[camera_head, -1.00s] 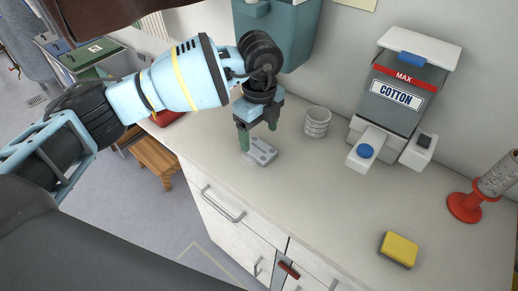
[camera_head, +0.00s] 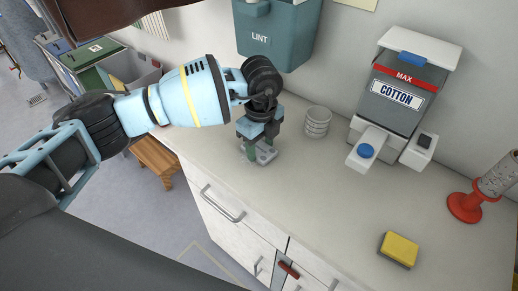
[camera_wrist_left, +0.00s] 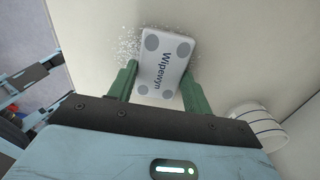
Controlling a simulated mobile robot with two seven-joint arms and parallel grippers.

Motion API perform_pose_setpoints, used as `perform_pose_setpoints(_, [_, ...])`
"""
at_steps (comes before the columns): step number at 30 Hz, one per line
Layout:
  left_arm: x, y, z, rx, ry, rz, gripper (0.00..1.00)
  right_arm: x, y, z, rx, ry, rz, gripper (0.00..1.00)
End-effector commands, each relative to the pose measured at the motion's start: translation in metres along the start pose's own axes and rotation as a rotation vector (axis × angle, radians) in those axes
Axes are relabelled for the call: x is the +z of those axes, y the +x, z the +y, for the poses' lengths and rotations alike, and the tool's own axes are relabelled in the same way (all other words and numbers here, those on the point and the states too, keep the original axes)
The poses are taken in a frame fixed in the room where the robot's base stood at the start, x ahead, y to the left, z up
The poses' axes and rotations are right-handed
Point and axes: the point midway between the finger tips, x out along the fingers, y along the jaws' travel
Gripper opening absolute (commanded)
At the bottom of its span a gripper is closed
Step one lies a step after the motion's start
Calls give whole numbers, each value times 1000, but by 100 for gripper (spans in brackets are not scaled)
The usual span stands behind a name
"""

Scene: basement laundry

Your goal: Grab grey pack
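The grey pack (camera_wrist_left: 160,68) lies flat on the worktop in the left wrist view, pale with dark grey round spots and the word "Wipewyn". In the head view the pack (camera_head: 267,157) is partly hidden under my left gripper (camera_head: 257,151). My left gripper (camera_wrist_left: 159,80) is open, pointing down, with one green finger on each side of the pack. The fingers are very close to its sides; I cannot tell whether they touch it. My right gripper is not in view.
A cotton dispenser (camera_head: 397,95), a red-based roll holder (camera_head: 470,205) and a yellow sponge (camera_head: 400,248) are further right. A teal lint bin (camera_head: 285,35) hangs behind. The front middle worktop is clear.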

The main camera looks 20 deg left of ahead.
Motion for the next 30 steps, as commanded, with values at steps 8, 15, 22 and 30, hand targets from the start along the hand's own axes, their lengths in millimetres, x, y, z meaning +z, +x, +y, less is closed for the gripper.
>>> perform_pose_setpoints(8, [0,0,0,0,0,0,28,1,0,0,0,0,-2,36])
perform_pose_setpoints(15, [0,-4,0,-1,0,-1,28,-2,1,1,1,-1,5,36])
perform_pose_setpoints(22, [0,-28,-1,-3,-1,-1,28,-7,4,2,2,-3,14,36])
perform_pose_setpoints(30, [-14,-40,39,-1,4,0,28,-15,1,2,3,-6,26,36])
